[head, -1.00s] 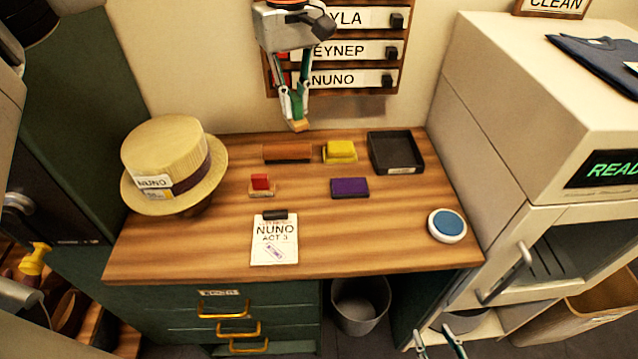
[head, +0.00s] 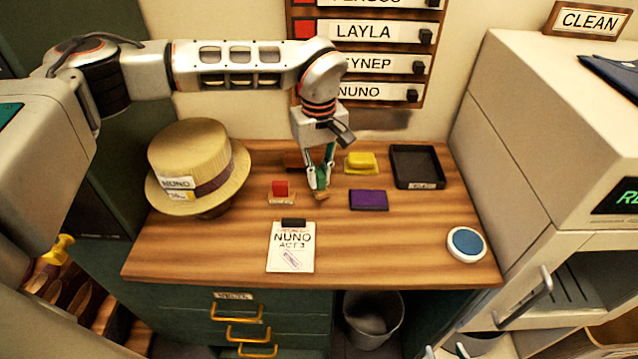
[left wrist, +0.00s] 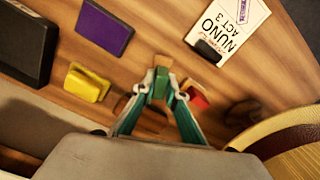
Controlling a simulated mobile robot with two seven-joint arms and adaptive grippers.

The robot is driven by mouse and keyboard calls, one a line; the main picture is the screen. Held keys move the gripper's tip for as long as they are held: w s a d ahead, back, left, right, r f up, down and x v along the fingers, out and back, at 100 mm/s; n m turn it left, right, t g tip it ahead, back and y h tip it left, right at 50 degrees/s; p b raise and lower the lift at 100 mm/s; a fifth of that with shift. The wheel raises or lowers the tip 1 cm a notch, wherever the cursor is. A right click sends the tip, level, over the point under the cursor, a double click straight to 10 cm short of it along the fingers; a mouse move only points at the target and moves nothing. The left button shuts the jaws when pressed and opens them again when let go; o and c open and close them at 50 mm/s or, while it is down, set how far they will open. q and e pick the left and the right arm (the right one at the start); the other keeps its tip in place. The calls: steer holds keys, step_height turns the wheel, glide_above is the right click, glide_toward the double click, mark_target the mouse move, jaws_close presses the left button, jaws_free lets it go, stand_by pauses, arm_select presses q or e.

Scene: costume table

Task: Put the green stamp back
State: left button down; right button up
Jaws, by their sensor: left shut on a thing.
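My left gripper (head: 320,185) is shut on the green stamp (head: 322,177), low over the back middle of the desk. The stamp is roughly upright, with its wooden base down. Whether the base touches the desk, I cannot tell. In the left wrist view the green stamp (left wrist: 160,83) sits between the fingertips. A brown block or rack (head: 296,160) lies behind the gripper, partly hidden by it. A red stamp (head: 281,188) with a wooden base stands just left of the gripper. Only the tips of my right gripper (head: 445,351) show at the bottom edge, apart and empty.
A yellow block (head: 360,160), a purple pad (head: 368,201) and a black tray (head: 417,170) lie to the right. A straw hat (head: 195,160) stands left. A NUNO card (head: 291,255) and a round blue-topped pad (head: 466,243) lie in front. The front left desk is clear.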

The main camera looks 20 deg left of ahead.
mark_target(319, 185)
arm_select(q)
steer(key=shift+f, duration=1.6)
steer(key=shift+f, duration=0.15)
steer(key=c, duration=2)
jaws_free()
steer(key=shift+c, duration=0.2)
step_height(319, 185, up, 12)
steer(key=shift+r, duration=0.2)
